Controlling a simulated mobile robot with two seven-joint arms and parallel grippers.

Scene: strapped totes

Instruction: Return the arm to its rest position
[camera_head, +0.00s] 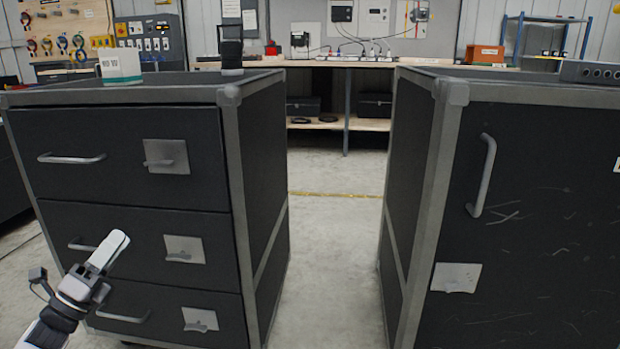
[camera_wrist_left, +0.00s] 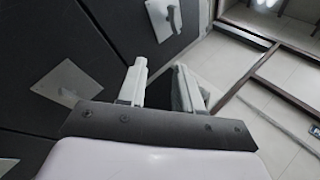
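My left gripper (camera_head: 116,243) comes in from the lower left of the head view, in front of the lower drawers of a dark cabinet (camera_head: 234,165). It points up and to the right. In the left wrist view its two pale fingers (camera_wrist_left: 160,70) stand apart with nothing between them. Dark drawer fronts with grey metal plates (camera_wrist_left: 63,83) lie beyond the fingers on the left of that view. I cannot tell the exact gap between gripper and drawers, but no contact shows. My right arm and gripper are not in view.
The left cabinet has three shut drawers with bar handles (camera_head: 72,158). A white-and-green box (camera_head: 121,64) stands on it. A second dark cabinet (camera_head: 447,190) with a vertical handle (camera_head: 482,175) stands at the right. Clear floor (camera_head: 333,230) runs between them towards a workbench (camera_head: 345,64).

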